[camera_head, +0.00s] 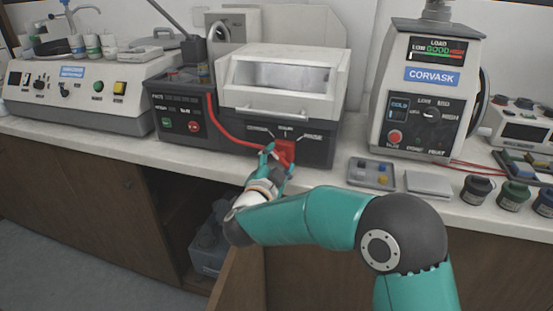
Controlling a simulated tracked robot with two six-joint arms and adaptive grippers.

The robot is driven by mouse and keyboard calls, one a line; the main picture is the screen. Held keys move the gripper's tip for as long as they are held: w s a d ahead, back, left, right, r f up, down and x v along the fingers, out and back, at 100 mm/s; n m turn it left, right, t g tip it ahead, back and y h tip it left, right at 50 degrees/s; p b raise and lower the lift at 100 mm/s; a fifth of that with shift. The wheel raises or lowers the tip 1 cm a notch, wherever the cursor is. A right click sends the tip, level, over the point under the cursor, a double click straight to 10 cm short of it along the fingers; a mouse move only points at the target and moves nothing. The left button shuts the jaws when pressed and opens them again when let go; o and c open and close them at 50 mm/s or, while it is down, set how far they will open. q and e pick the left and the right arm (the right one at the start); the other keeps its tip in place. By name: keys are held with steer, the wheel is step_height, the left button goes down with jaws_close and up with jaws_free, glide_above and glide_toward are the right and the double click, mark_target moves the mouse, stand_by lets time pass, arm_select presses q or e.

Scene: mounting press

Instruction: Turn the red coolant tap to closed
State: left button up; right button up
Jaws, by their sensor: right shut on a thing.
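The red coolant tap (286,150) is on the dark front panel of the machine with the clear-windowed white hood (284,80). White marks with small labels sit in an arc above the tap; the lettering is too small to read surely. My right gripper (279,157) is at the tap, shut on it, with teal fingers around its lower left part. The fingers hide part of the tap, and I cannot tell its exact angle. My left gripper is not in view.
A red hose (216,122) runs along the machine's front towards the tap. The Corvask press (427,90) stands to the right, with a small tray (371,184) and jars before it. A cabinet door (240,285) stands open below the bench.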

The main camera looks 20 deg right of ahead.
steer(key=shift+a+f, duration=0.15)
steer(key=shift+f, duration=0.15)
steer(key=o, duration=1)
steer(key=shift+o, duration=0.8)
steer(key=shift+w, duration=0.1)
steer(key=shift+r, duration=0.15)
steer(key=v, duration=1.2)
